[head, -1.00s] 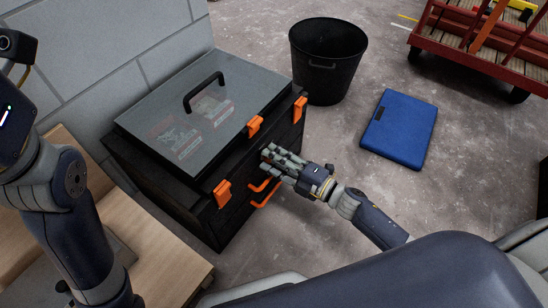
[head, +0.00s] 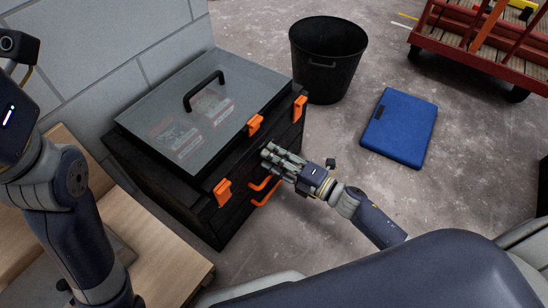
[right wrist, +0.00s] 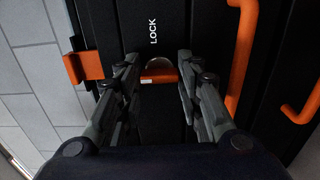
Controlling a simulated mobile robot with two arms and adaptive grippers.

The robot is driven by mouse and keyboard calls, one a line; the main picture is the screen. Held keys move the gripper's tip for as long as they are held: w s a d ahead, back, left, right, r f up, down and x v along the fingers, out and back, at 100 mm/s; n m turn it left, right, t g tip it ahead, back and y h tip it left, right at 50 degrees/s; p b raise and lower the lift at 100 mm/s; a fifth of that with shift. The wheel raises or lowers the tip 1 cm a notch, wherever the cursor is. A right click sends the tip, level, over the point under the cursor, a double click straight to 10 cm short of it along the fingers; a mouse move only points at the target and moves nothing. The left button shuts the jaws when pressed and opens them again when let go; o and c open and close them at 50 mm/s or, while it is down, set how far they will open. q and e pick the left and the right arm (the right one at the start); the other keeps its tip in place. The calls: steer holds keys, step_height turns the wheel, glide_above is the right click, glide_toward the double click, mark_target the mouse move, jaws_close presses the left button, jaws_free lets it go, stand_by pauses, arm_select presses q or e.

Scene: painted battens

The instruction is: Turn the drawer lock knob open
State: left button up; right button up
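The orange bar lies crosswise in the picture. My right gripper (right wrist: 158,62) is open, with one finger on each side of the knob and narrow gaps showing. In the head view my right gripper (head: 268,158) is at the front of the black tool chest (head: 180,207) and hides the knob. My left arm shows at the left of the head view, but its gripper is out of the picture.
The chest has a clear lid with a black handle (head: 204,88), orange latches (head: 222,192) and orange drawer handles (head: 265,193) close to my right fingers. A black bin (head: 327,70), a blue case (head: 400,128) and a red cart (head: 470,50) stand beyond open floor.

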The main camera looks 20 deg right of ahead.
steer(key=o, duration=0.4)
steer(key=shift+c, duration=0.2)
steer(key=v, duration=1.2)
